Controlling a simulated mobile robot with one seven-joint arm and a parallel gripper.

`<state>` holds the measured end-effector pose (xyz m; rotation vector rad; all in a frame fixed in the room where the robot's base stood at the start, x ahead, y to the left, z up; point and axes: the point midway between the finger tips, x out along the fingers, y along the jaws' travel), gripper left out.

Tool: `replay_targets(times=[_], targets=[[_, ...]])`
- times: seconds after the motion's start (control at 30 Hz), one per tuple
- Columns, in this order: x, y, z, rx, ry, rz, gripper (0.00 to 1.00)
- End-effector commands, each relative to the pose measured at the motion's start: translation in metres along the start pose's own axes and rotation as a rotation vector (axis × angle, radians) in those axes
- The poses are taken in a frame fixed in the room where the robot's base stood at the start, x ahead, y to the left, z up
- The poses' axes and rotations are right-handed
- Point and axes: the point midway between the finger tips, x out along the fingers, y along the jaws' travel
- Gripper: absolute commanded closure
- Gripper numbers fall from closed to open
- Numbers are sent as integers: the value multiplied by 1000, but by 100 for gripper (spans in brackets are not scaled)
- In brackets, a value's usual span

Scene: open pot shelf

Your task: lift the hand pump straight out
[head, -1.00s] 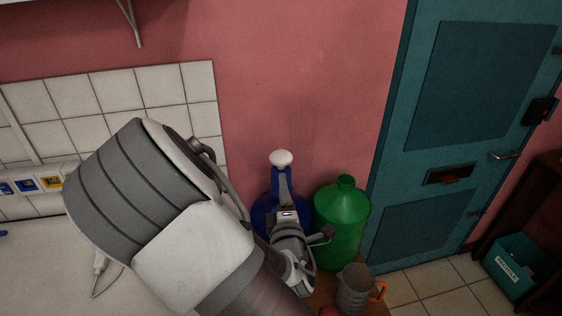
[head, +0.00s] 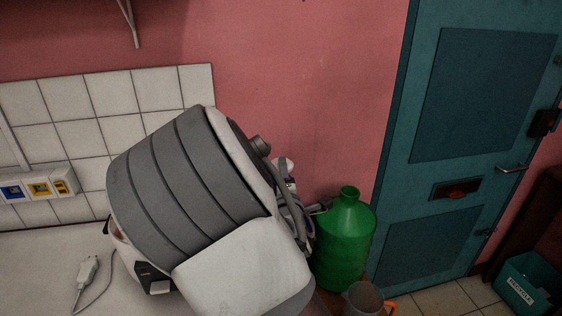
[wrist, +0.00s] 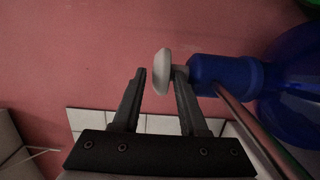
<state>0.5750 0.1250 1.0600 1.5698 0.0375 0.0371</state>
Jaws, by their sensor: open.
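The hand pump has a pale rounded knob (wrist: 162,72) on a short grey stem and a blue collar (wrist: 222,74), lying sideways in the wrist view. It joins a large blue bottle (wrist: 300,90) at the right edge. My gripper (wrist: 159,71) is open. Its fingertips appear on either side of the knob, with the right one overlapping the stem. I cannot tell whether either finger touches it or how far apart they are in depth. In the head view my arm hides the bottle and most or all of the pump.
A green bottle (head: 344,245) stands close to the right of my arm. A mug with an orange handle (head: 364,298) is in front of it. A white plug with a cable (head: 87,270) lies on the counter (head: 35,262) at left. The pink wall is behind.

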Motion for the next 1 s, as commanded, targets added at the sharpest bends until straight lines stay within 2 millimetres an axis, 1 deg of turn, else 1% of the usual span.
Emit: replay_targets(times=[0.03,0.1,0.3,0.5,0.77,0.8,0.87,1.0], targets=[[10,0,1,-2,-1,2,57],[23,0,1,-1,-2,3,57],[50,0,0,0,0,1,57],[61,0,0,1,0,0,57],[62,0,0,1,0,0,57],[62,0,0,1,0,0,61],[62,0,0,1,0,0,72],[62,0,0,1,0,0,97]])
